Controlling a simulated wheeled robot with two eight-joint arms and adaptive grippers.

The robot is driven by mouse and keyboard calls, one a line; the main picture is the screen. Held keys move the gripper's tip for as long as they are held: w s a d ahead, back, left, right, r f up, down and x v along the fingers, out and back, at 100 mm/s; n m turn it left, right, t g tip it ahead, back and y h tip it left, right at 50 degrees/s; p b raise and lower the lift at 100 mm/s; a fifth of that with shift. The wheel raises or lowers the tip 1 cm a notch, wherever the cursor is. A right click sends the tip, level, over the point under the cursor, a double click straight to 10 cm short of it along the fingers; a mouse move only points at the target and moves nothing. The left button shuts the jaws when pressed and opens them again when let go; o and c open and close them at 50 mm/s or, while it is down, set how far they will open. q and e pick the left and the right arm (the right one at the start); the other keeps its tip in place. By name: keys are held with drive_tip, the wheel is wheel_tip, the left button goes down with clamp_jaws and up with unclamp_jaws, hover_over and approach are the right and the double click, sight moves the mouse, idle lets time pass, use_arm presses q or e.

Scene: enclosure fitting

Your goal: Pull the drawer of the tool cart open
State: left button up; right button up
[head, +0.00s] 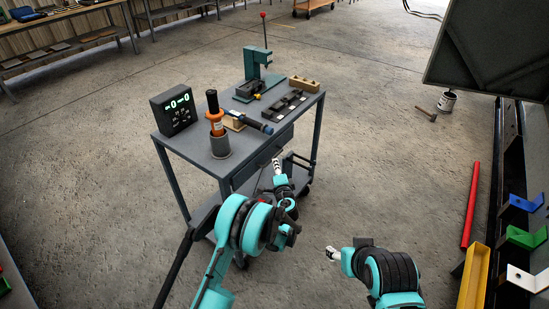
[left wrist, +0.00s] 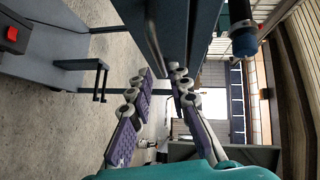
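The grey tool cart (head: 185,148) stands in the middle of the head view. Its drawer (head: 268,150) is under the top on the near right side and looks closed, partly hidden by my left arm. My left gripper (head: 277,166) is at this drawer side. In the left wrist view the left gripper's two fingers (left wrist: 161,78) are apart, with nothing seen held between them. A dark handle bar (left wrist: 152,42) runs along the grey drawer front just beyond the fingertips; contact cannot be told. My right gripper (head: 332,254) is low, away from the cart; its fingers are too small to read.
On the cart top are a display box (head: 174,111), an orange-handled tool in a cup (head: 220,146), a green press (head: 258,78) and a dark tray (head: 284,106). A red bar (head: 470,205) and yellow bin (head: 474,278) are at right. Floor between is clear.

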sight(274, 157)
use_arm(q)
drive_tip(key=w, duration=0.2)
drive_tip(key=w+b, duration=0.1)
drive_tip(key=w, duration=0.1)
drive_tip(key=w+a+f+b, duration=0.1)
drive_tip(key=w, duration=0.1)
drive_tip(key=shift+w, duration=0.25)
drive_tip(key=shift+c, duration=0.2)
clamp_jaws()
